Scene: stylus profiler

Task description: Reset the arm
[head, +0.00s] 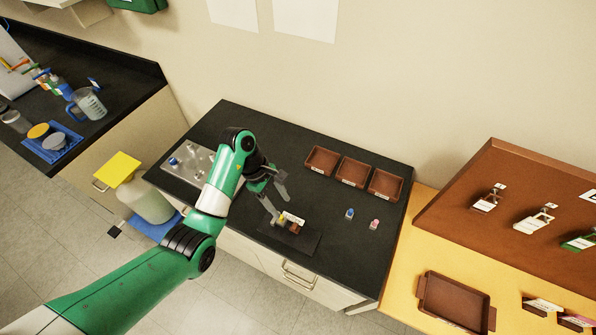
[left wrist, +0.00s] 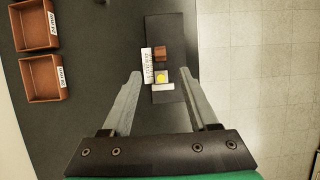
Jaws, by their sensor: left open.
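My left gripper (head: 282,208) is open and empty above the black bench. Just beyond its fingertips is a small device with a brown block (head: 294,228), a yellow round part and white labels (head: 292,218). The device lies on a dark mat or plate (head: 306,242). In the left wrist view, the brown block (left wrist: 160,53) and the yellow part (left wrist: 161,77) show between the open fingers (left wrist: 162,72), with a gap on both sides. I cannot tell which part of the device is its arm. My right gripper is not in view.
Three brown trays (head: 353,171) stand along the bench's back. A blue piece (head: 349,214) and a pink piece (head: 374,224) stand right of the device. A grey plate with small parts (head: 184,164) is at the left. A brown tray (head: 455,302) lies on the wooden table.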

